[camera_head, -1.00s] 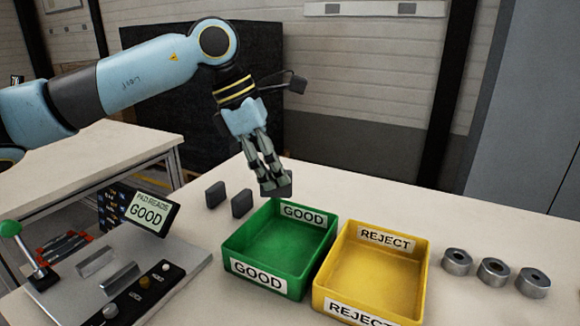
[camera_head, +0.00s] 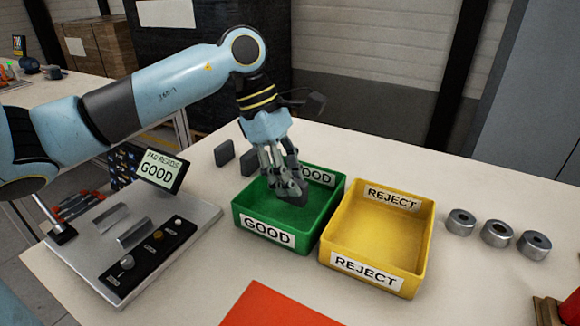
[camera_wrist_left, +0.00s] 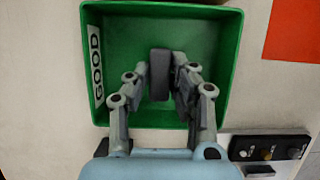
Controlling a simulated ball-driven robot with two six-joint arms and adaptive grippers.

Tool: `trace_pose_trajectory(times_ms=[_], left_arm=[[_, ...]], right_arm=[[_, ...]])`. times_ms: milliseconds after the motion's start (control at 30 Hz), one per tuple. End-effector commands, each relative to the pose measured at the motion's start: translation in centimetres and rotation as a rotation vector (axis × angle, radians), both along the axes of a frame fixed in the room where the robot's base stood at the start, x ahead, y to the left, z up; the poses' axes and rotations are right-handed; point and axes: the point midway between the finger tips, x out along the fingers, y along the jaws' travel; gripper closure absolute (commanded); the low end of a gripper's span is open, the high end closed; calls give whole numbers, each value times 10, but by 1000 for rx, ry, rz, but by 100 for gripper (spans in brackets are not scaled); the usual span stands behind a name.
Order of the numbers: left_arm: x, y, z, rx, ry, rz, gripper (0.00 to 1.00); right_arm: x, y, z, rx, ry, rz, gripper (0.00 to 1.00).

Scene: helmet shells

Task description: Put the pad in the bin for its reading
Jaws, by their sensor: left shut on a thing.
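My left gripper (camera_head: 291,192) is shut on a dark grey pad (camera_wrist_left: 160,75) and holds it over the green bin (camera_head: 250,212), which is labelled GOOD. In the left wrist view the pad shows between the two fingers, inside the outline of the green bin (camera_wrist_left: 225,60). I cannot tell whether the pad touches the bin floor. The yellow bin (camera_head: 415,275), labelled REJECT, stands empty to the right. The tester's display (camera_head: 160,171) reads "PAD READS GOOD". My right gripper is not in view.
Two dark pads (camera_head: 224,153) stand behind the green bin. Several metal rings (camera_head: 497,233) lie right of the yellow bin. The tester base (camera_head: 190,225) with its knobs is at left. A red sheet (camera_head: 275,306) lies in front.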

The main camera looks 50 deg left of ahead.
Motion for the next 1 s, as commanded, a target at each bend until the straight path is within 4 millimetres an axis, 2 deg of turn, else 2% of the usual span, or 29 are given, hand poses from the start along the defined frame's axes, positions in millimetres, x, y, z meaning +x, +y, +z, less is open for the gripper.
trace_pose_trajectory(times_ms=[133,533,1000], left_arm=[[0,0,-10,0,-1,0,99],[0,0,-10,0,-1,0,99],[0,0,-18,0,-1,0,99]], right_arm=[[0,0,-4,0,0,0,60],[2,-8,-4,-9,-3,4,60],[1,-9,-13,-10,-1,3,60]])
